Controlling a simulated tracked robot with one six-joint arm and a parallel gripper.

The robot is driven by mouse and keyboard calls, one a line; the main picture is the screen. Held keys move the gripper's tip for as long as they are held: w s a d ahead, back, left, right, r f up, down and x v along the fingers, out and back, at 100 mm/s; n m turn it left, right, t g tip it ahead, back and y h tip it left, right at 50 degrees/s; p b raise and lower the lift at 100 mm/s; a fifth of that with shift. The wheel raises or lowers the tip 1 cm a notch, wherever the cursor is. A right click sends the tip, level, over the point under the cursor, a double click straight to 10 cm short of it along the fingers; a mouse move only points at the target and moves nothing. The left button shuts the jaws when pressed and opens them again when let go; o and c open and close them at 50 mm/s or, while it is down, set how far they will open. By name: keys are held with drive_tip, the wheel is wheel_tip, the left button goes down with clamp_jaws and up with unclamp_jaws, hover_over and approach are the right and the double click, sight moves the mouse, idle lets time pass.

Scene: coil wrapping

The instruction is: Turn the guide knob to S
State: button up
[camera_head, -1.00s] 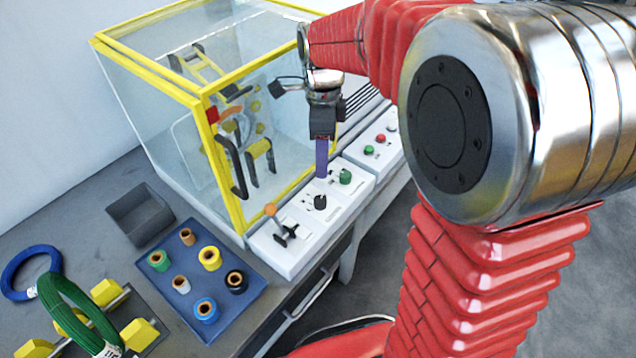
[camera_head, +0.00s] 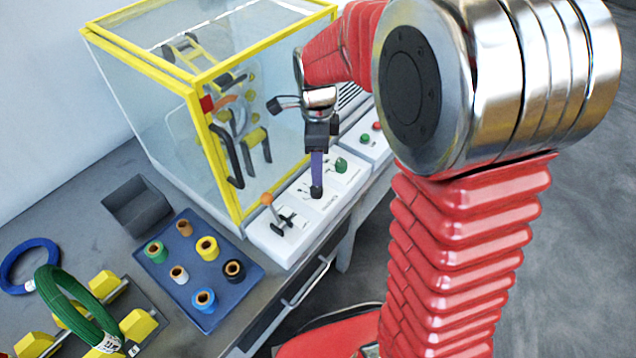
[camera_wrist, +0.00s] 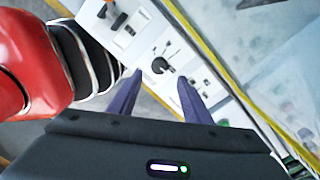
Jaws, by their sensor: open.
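A black knob (camera_head: 316,193), which I take to be the guide knob, sits on a white control panel (camera_head: 327,207) in front of the yellow-framed enclosure. My gripper (camera_head: 317,182) points down at it, its purple fingers just above or at the knob in the head view. In the wrist view, the knob (camera_wrist: 161,66) shows between the two parted fingertips of my gripper (camera_wrist: 160,78), with a gap around it. The gripper is open and holds nothing. Small marks surround the knob, but its letters and pointer direction are too small to read.
A green knob (camera_head: 341,166) is on the same panel, to the right, close to my fingers. A lever with an orange ball (camera_head: 267,199) stands to the left. The clear enclosure (camera_head: 215,110) rises close behind. A blue tray (camera_head: 236,291) of spools lies front left.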

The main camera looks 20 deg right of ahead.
sight(317, 191)
wheel_tip(317, 191, down, 7)
drive_tip(key=shift+f, duration=0.15)
drive_tip(key=shift+c, duration=0.6)
drive_tip(key=c, duration=0.9)
drive_tip(key=shift+c, duration=0.2)
